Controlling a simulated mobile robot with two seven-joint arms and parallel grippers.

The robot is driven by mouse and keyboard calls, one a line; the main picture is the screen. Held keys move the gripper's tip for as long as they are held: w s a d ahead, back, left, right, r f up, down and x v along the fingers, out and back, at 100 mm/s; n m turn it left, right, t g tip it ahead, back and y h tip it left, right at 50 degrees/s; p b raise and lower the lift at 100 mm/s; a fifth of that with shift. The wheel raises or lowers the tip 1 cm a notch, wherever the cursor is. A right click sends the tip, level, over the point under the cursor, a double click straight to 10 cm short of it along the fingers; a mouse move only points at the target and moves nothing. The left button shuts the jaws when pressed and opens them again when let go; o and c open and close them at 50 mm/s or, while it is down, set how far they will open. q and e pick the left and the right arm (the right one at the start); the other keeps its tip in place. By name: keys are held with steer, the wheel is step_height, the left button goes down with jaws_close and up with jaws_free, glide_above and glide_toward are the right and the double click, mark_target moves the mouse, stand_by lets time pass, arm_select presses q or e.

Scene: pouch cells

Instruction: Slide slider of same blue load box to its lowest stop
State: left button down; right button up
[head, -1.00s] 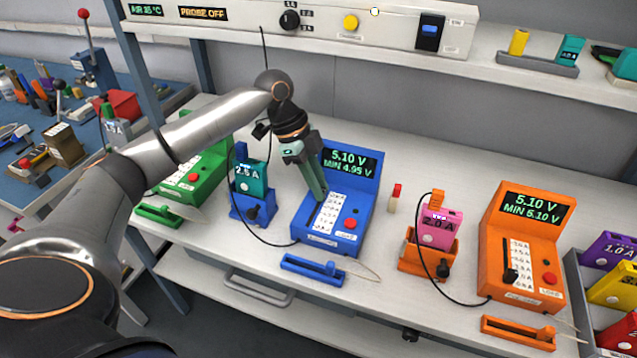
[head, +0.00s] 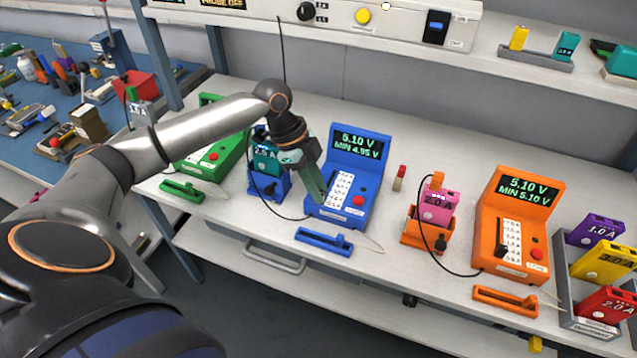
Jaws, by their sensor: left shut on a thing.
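The blue load box (head: 375,177) stands on the bench in the middle of the head view. Its display (head: 357,147) reads 5.10 V and MIN 4.95 V. A white scale strip (head: 341,189) and a red button (head: 358,200) are on its sloped face. My left gripper (head: 325,198) reaches down to the left side of this scale, near its lower part. Its fingers are shut on the slider, which they hide. My right gripper is not in view.
A blue holder with a teal 2.5 A cell (head: 266,160) stands close left of the box. A blue tray (head: 323,241) lies in front. The orange load box (head: 484,235) and the pink cell (head: 436,204) are to the right, the green box (head: 205,165) behind my arm.

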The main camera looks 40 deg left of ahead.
arm_select(q)
steer(key=c, duration=0.8)
jaws_free()
steer(key=shift+s, duration=0.2)
steer(key=shift+r, duration=0.1)
steer(key=v, duration=1.2)
steer(key=shift+a+p, duration=0.15)
steer(key=shift+p, duration=0.2)
steer(key=shift+s, duration=0.15)
